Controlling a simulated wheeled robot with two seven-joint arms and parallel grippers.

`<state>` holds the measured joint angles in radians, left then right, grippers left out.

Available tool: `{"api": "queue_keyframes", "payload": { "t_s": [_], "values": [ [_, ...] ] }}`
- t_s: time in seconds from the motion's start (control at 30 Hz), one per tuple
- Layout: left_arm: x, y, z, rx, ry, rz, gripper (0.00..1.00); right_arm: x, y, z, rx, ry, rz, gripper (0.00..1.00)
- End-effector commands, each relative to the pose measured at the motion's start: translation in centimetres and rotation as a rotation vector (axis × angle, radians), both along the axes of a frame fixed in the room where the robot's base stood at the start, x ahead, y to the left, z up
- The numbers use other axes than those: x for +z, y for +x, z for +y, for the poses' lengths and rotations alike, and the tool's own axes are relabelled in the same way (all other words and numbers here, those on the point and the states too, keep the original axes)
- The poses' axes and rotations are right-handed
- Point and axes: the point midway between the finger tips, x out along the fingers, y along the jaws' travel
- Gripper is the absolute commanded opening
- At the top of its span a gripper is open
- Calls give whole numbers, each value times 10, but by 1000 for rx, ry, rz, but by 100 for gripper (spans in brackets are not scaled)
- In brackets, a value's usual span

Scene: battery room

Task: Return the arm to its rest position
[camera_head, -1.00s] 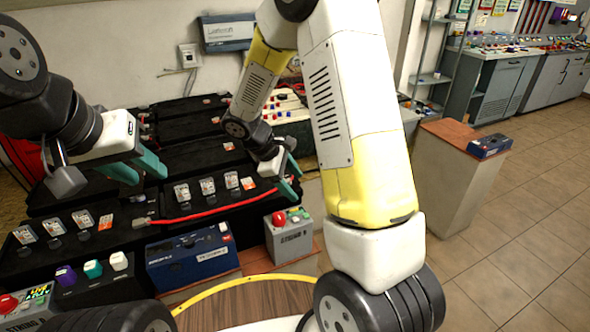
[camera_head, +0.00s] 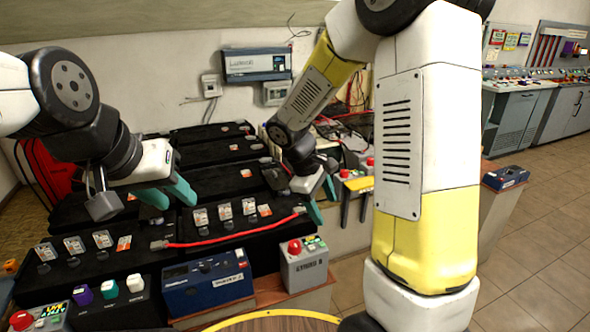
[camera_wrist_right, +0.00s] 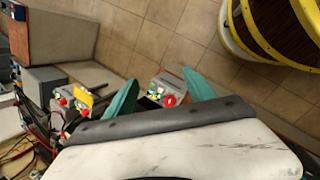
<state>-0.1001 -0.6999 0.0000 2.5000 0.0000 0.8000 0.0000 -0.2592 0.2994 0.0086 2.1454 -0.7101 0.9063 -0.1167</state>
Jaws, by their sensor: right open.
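My left gripper (camera_head: 167,192) hangs at the left over the black battery bank (camera_head: 215,190). Its two teal fingers stand apart with nothing seen between them. My right gripper (camera_head: 322,199) is at the centre, above and behind the grey box with the red button (camera_head: 304,262). My right arm, white and yellow, fills the right middle of the head view and hides what is behind it. In the right wrist view, the right gripper's teal fingers (camera_wrist_right: 160,98) are spread wide and empty. The grey box with the red button (camera_wrist_right: 166,92) shows between and beyond them.
A red cable (camera_head: 235,236) lies across the batteries. A blue device (camera_head: 207,283) stands at the front edge. A dark blue box (camera_head: 506,178) sits on a pedestal at the right. In the wrist view, a yellow-rimmed round base (camera_wrist_right: 275,30) is at upper right, with open tiled floor beside it.

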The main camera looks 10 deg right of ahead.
Motion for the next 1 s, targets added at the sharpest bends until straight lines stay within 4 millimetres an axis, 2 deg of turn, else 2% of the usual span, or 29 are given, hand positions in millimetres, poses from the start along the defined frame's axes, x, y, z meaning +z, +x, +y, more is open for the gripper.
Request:
{"api": "queue_keyframes", "payload": {
  "t_s": [0.17, 0.3, 0.5, 0.73, 1.0],
  "values": [
    [0, 0, 0, 0, 0, 0, 36, 46, -29, -6, -154, 129, -102, 64],
    [0, 0, 0, 0, 0, 0, 36, 84, -62, -6, -308, 276, -203, 64],
    [0, 0, 0, 0, 0, 0, 36, 127, -109, 0, -506, 498, -346, 64],
    [0, 0, 0, 0, 0, 0, 36, 158, -148, 10, -659, 712, -470, 64],
    [0, 0, 0, 0, 0, 0, 36, 167, -161, 16, -709, 791, -511, 64]
  ]
}}
